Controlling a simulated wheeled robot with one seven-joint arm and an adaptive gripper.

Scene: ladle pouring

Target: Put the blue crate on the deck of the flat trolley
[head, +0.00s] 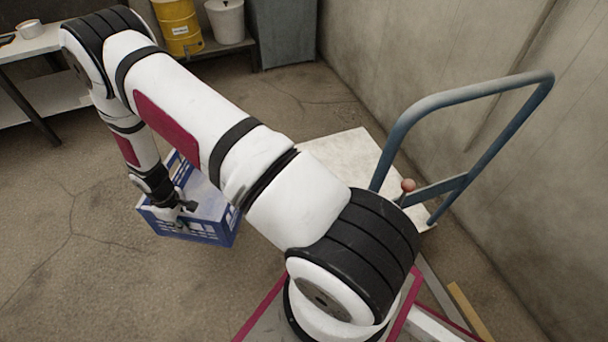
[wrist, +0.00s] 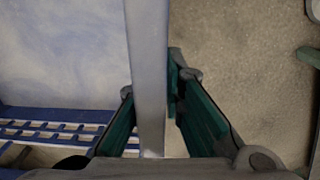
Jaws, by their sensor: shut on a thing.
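The blue crate (head: 226,232) is at the left of the head view, left of the flat trolley, with lattice walls and a pale inside. My gripper (head: 184,208) reaches down to its near side. In the wrist view, my gripper (wrist: 155,120) has its green finger pads on either side of the crate's pale rim (wrist: 147,60) and is shut on it. The crate's lattice wall (wrist: 50,128) shows at lower left there. I cannot tell whether the crate touches the floor. The trolley's pale deck (head: 340,150) looks empty where visible; my arm hides part of it.
The trolley's blue push handle (head: 470,92) rises at the deck's right, near the wall. A yellow drum (head: 180,25), a white bucket (head: 225,20) and a grey cabinet (head: 282,32) stand at the back. A table (head: 30,42) is at far left. The left floor is clear.

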